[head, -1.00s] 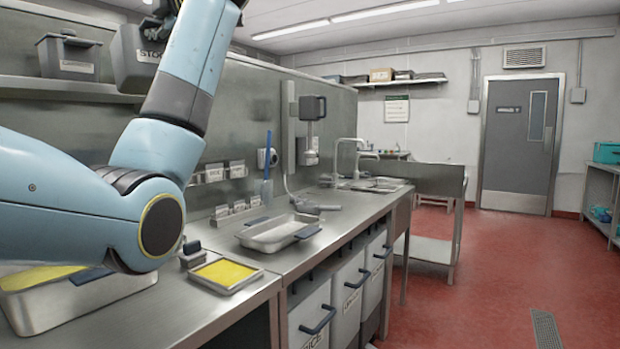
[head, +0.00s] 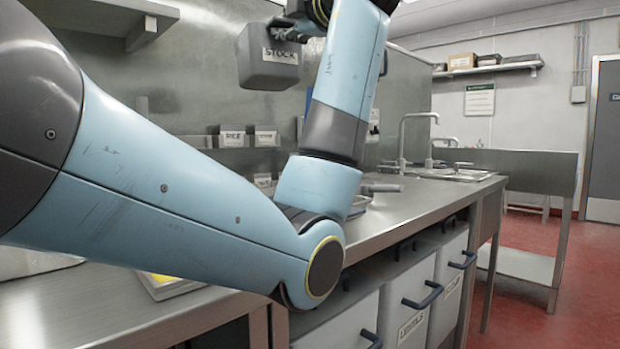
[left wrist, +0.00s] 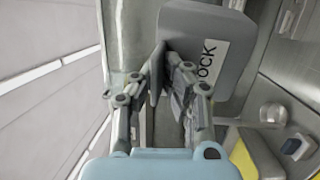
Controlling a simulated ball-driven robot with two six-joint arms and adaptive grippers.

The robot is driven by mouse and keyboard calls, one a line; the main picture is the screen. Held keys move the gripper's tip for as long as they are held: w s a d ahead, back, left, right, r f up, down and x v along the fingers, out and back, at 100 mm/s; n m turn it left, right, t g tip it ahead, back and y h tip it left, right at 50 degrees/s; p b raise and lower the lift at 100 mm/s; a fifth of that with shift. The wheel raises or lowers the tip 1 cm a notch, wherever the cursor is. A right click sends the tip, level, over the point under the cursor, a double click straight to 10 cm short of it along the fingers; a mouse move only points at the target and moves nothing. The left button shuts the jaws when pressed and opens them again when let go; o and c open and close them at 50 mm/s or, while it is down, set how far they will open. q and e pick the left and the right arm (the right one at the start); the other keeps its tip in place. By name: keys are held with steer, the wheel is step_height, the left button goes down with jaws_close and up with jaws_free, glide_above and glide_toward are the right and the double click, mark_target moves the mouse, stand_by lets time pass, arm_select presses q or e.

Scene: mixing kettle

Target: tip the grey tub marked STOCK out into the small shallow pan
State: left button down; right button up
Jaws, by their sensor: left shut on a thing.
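The grey tub marked STOCK (head: 268,62) hangs upright in the air above the counter, at the top middle of the head view. It also fills the top of the left wrist view (left wrist: 183,32), its label sideways. My left gripper (head: 298,24) is shut on it at its upper edge; the fingers show in the wrist view (left wrist: 166,72). The tub's inside is hidden. A shallow metal pan (head: 358,207) shows only as a bit of rim behind my left arm. A small tray with yellow in it (head: 172,288) is mostly covered by that arm. My right gripper is not in view.
Small containers, one labelled RICE (head: 232,137), are at the back wall. A shelf (head: 115,20) is at upper left. The steel counter (head: 425,197) is clear toward the sink (head: 455,174). White bins (head: 408,295) stand below it.

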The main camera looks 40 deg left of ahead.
arm_select(q)
steer(key=s+d+f+g+y+b, duration=0.1)
steer(key=s+f+b, duration=0.1)
steer(key=f+b, duration=0.5)
steer(key=s+f+n+g+b, duration=0.1)
steer(key=s+f+b, duration=0.2)
steer(key=f+b, duration=0.4)
step_height(320, 180, down, 7)
steer(key=shift+d+r+n+y+b, duration=0.1)
steer(key=shift+d+n+y+b, duration=0.2)
steer(key=shift+d+y+b, duration=0.1)
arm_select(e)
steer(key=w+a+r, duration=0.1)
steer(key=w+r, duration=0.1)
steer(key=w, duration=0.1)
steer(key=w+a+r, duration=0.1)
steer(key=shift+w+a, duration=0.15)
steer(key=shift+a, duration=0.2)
